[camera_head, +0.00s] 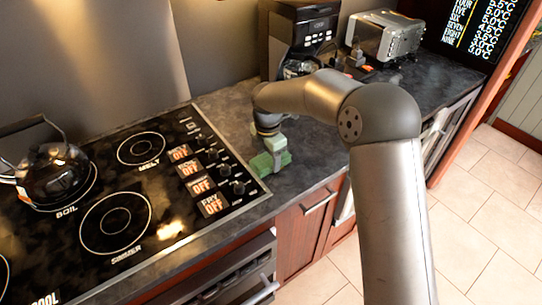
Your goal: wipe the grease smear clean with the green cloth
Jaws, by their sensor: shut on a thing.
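My gripper (270,150) is shut on the green cloth (264,163) at the dark counter just right of the stove. The cloth looks like a small folded block at the counter surface; I cannot tell whether it presses on it. A yellowish glossy patch (171,229) lies on the black stovetop (110,178), right of the front burner; it may be the grease smear or a light reflection. The gripper is to the right of and behind this patch, apart from it. My arm hides part of the counter.
A kettle (54,172) stands on the left burner. Several knobs (224,170) line the stove's right side. A coffee maker (300,38) and a toaster oven (385,37) stand at the back. The counter (312,155) right of the cloth is clear.

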